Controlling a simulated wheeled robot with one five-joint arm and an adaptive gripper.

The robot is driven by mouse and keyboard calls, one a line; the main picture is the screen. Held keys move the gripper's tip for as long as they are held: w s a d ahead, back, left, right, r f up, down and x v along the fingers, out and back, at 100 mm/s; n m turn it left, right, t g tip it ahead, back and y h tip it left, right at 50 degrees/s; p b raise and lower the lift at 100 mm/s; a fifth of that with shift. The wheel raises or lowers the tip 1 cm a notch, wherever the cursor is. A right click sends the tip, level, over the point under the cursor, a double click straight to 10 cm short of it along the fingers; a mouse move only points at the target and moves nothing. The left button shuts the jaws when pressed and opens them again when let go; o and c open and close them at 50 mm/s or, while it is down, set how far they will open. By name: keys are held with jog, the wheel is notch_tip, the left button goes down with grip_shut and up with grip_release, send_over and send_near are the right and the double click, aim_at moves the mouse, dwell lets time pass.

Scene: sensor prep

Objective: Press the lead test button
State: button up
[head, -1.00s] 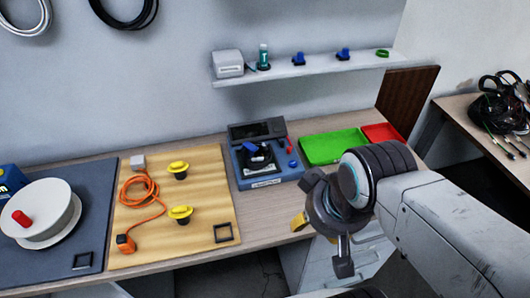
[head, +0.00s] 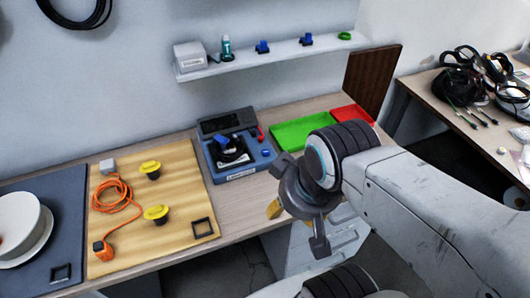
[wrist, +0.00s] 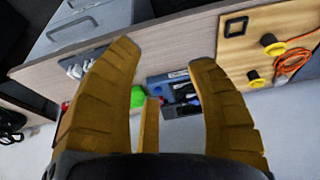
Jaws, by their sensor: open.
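A blue tester (head: 238,172) with a dark screen sits on the bench, left of my gripper in the head view. A small round blue button (head: 265,153) is on its right front; I cannot read whether it is the lead test button. A black part with a blue top (head: 224,142) rests on the tester. My gripper (head: 297,228) hangs by the bench's front edge, right of and apart from the tester. In the wrist view my gripper (wrist: 165,55) is open and empty, its yellow fingers spread, with the tester (wrist: 170,78) beyond them, partly hidden.
A green tray (head: 300,131) and a red tray (head: 351,114) lie right of the tester. A wooden board (head: 180,220) with yellow knobs and an orange cable (head: 118,192) lies left. A shelf (head: 290,50) hangs above. Drawers (head: 325,250) stand below the bench.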

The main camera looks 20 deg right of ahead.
grip_shut()
dwell(1.5)
